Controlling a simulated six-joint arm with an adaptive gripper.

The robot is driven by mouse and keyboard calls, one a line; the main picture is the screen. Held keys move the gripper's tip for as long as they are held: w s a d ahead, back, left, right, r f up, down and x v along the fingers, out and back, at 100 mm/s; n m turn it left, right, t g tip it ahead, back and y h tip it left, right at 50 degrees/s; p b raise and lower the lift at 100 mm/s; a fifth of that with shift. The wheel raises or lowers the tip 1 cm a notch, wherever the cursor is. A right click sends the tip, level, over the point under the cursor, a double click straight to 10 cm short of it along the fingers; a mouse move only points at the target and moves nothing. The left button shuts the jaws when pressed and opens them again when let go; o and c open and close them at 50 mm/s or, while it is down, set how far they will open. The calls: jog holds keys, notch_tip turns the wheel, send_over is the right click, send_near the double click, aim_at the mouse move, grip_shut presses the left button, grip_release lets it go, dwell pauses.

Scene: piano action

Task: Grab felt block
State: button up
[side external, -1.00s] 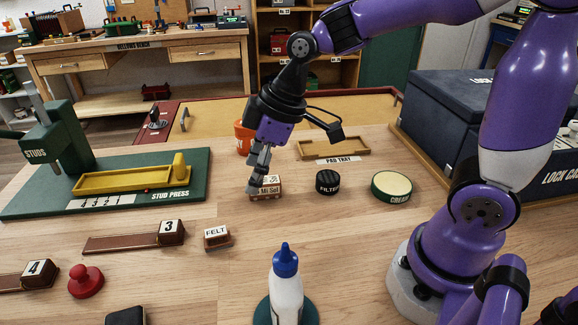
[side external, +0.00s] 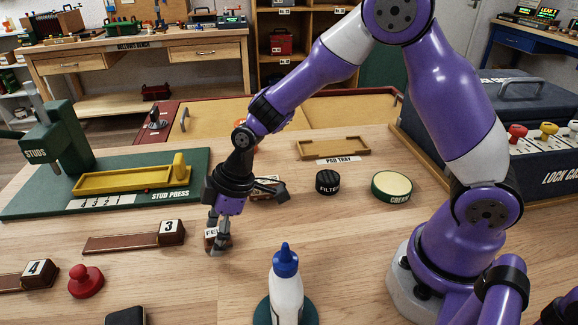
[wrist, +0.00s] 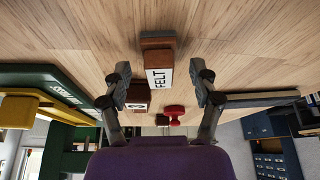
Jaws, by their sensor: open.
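The felt block (side external: 210,238) is a small brown block with a white "FELT" label, resting on the wooden table. My gripper (side external: 219,246) is down at it in the side view, and its fingers partly hide the block. In the wrist view, the felt block (wrist: 157,58) lies between the two open fingers of my gripper (wrist: 159,72). A gap shows on each side of the block, and neither finger appears to touch it.
A block marked 3 (side external: 171,232) on a brown strip lies to the left, with a red knobbed piece (side external: 86,281) nearer the front. A blue-capped glue bottle (side external: 286,287) stands at front right. A filter puck (side external: 327,182) and green tin (side external: 392,186) sit farther back.

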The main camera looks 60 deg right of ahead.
jog(key=shift+f, duration=0.2)
jog(key=c, duration=1.1)
